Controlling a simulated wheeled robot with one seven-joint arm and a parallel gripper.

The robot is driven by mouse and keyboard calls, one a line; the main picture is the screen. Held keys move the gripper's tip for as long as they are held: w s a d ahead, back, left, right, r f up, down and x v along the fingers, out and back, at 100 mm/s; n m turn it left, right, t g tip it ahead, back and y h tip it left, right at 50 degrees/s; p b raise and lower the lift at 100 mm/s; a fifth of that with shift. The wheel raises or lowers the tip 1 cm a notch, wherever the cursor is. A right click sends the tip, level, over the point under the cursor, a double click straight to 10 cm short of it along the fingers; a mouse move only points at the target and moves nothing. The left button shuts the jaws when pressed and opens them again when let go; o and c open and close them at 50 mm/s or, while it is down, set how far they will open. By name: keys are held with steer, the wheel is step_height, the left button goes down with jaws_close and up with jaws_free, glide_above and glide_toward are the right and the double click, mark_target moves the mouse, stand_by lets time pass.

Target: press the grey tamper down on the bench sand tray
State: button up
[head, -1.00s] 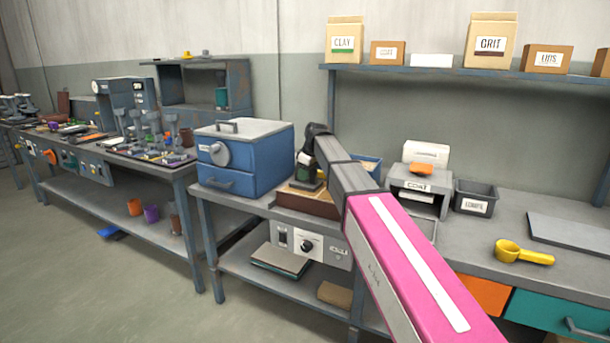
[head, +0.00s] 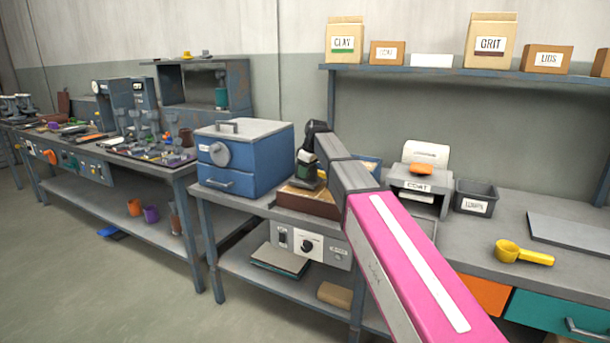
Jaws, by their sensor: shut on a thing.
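The bench sand tray (head: 306,203) is a brown box with tan sand on top. It stands on the middle bench, just right of the blue oven. My gripper (head: 307,168) is over the tray, pointing down, and is partly hidden by my own wrist. It is shut on the grey tamper (head: 305,184), a small dark grey piece seen low under the fingers. The tamper is at or just above the sand. I cannot tell whether it touches. My pink and grey arm covers the right side of the tray.
The blue oven (head: 244,160) stands close on the left of the tray. A grey machine marked COAT (head: 418,188), a dark grey bin (head: 475,197) and a yellow scoop (head: 522,252) are to the right. A shelf (head: 455,75) with boxes hangs above.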

steer(key=shift+r, duration=2.9)
